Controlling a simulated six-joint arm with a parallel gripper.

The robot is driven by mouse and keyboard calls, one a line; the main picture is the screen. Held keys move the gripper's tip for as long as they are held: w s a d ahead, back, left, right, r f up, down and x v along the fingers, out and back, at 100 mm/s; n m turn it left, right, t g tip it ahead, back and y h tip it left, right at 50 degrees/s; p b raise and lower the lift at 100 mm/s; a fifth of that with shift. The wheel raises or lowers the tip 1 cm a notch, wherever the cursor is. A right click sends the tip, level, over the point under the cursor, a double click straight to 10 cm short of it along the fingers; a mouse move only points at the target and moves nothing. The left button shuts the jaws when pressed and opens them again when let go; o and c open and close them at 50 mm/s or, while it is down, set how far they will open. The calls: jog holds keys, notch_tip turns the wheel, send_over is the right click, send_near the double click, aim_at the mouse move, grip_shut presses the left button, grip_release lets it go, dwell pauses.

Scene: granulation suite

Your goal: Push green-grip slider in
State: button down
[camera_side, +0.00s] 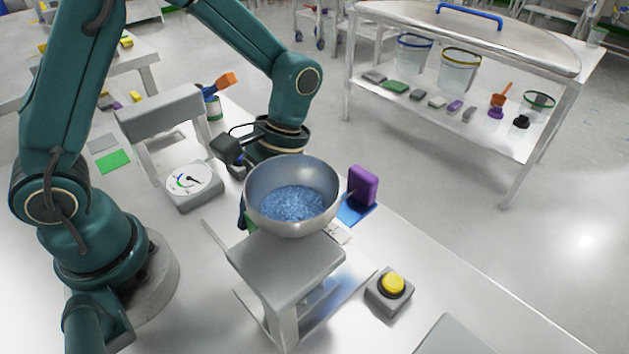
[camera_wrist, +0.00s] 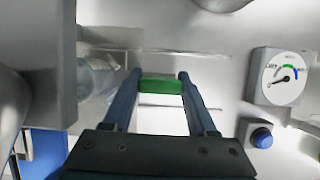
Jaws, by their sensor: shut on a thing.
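The green grip (camera_wrist: 160,86) of the slider is in the middle of the wrist view, between the two blue fingers of my gripper (camera_wrist: 160,75). The fingers touch its two ends, and my gripper is shut on it. A pale flat surface with thin lines lies around the grip; I cannot tell how far in or out the slider is. In the side view my wrist is behind the metal bowl, and the bowl and its grey stand hide my fingertips and the grip.
The metal bowl (camera_side: 265,215) of blue granules sits above a grey stand (camera_side: 290,270). A purple handle (camera_side: 362,186) is right of it, a yellow button (camera_side: 393,284) in front. A dial (camera_wrist: 280,77) and blue button (camera_wrist: 262,136) are right of my gripper; a grey housing (camera_wrist: 40,60) is left.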

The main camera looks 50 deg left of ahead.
jog(key=shift+w+d, duration=0.1)
jog(key=shift+d, duration=0.2)
jog(key=shift+c, duration=1)
grip_release()
jog(key=shift+r, duration=0.1)
jog(key=v, duration=0.5)
jog(key=shift+a, duration=0.1)
jog(key=s+a+r+t, duration=0.4)
jog(key=r+t, duration=0.3)
jog(key=t, duration=0.3)
jog(key=shift+s+a+r, duration=0.3)
jog(key=shift+s+a, duration=0.05)
jog(key=shift+s, duration=0.05)
